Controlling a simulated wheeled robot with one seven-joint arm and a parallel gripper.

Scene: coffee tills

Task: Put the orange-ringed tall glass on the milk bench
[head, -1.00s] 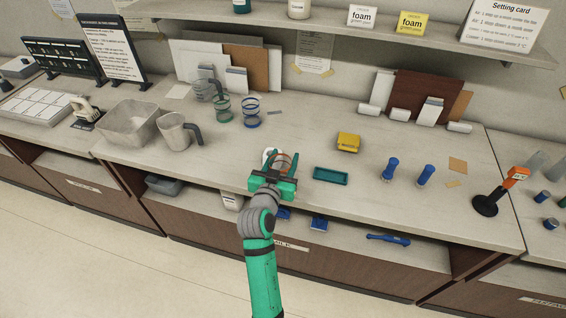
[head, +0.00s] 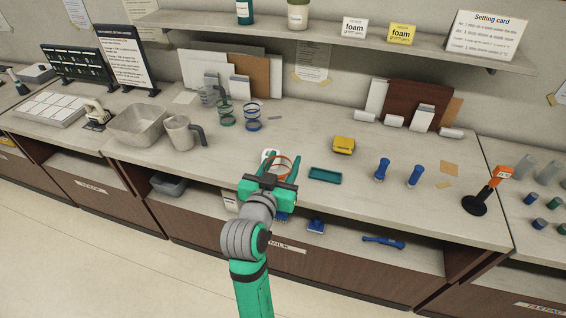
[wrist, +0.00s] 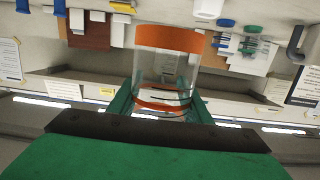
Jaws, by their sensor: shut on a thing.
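The orange-ringed tall glass (head: 284,167) is clear, with orange bands. My gripper (head: 279,170) is shut on it, over the front part of the milk bench (head: 225,165). In the wrist view the glass (wrist: 162,68) stands between the two green fingers (wrist: 162,100), with a broad orange band at one end and thinner bands near the fingers. My gripper hides part of the glass in the head view. I cannot tell whether its base touches the bench top.
A white item (head: 268,156) is partly hidden behind my gripper. A blue-ringed glass (head: 252,120), green-ringed glass (head: 226,114) and grey jug (head: 180,133) stand left. A shelf (head: 340,42) runs above.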

